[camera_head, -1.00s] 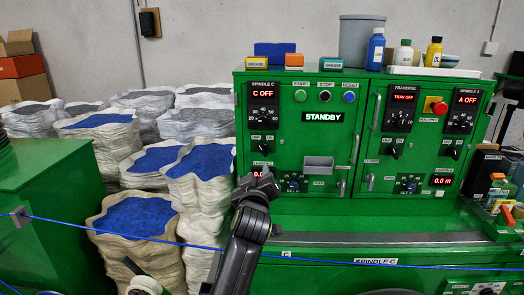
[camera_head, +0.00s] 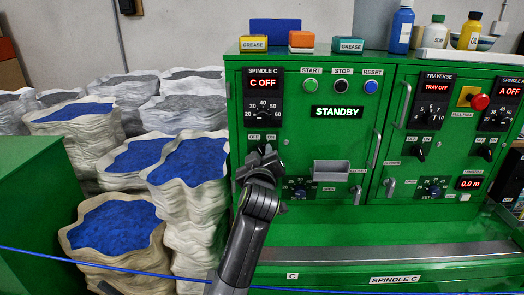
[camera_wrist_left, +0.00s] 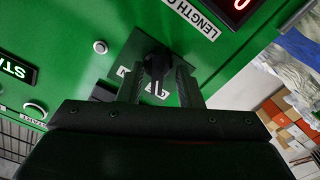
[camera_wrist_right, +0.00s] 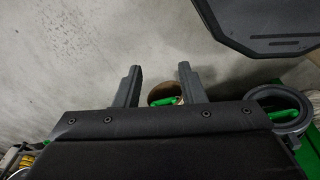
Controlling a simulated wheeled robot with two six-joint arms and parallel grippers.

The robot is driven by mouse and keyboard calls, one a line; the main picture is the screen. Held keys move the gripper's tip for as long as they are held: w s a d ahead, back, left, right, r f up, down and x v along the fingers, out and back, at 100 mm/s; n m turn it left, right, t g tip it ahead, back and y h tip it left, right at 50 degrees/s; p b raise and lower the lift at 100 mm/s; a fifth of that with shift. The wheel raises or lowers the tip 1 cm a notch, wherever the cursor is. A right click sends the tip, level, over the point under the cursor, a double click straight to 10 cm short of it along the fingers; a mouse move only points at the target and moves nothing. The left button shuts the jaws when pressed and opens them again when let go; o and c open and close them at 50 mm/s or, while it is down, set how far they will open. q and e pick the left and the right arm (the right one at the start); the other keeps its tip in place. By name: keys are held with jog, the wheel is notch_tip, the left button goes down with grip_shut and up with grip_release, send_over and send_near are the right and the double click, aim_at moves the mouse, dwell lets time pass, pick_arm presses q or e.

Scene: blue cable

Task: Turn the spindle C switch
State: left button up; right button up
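The spindle C switch (camera_wrist_left: 156,70) is a black knob with a white pointer line on the green panel. In the head view it is hidden behind my left gripper (camera_head: 262,160), below the OFF and ON labels. In the left wrist view, my left gripper's (camera_wrist_left: 160,72) two fingers stand on either side of the knob, with a gap visible on each side. The spindle C display (camera_head: 264,84) reads C OFF. My right gripper (camera_wrist_right: 158,80) is open and empty, away from the panel, and outside the head view.
The green cabinet (camera_head: 300,240) carries other knobs, a small grey tray (camera_head: 331,168) and door handles near the switch. The STANDBY display (camera_head: 337,112) is lit. A blue cable (camera_head: 130,267) crosses low in front. Sacks of blue material (camera_head: 115,222) stand to the left.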

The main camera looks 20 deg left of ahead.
pick_arm(q)
jog(key=shift+s+d+r, duration=0.1)
jog(key=shift+s+r, duration=0.15)
jog(key=shift+s, duration=0.05)
jog(key=shift+c, duration=2.1)
grip_shut()
pick_arm(e)
jog(key=shift+s+d, duration=0.3)
jog(key=shift+s, duration=0.25)
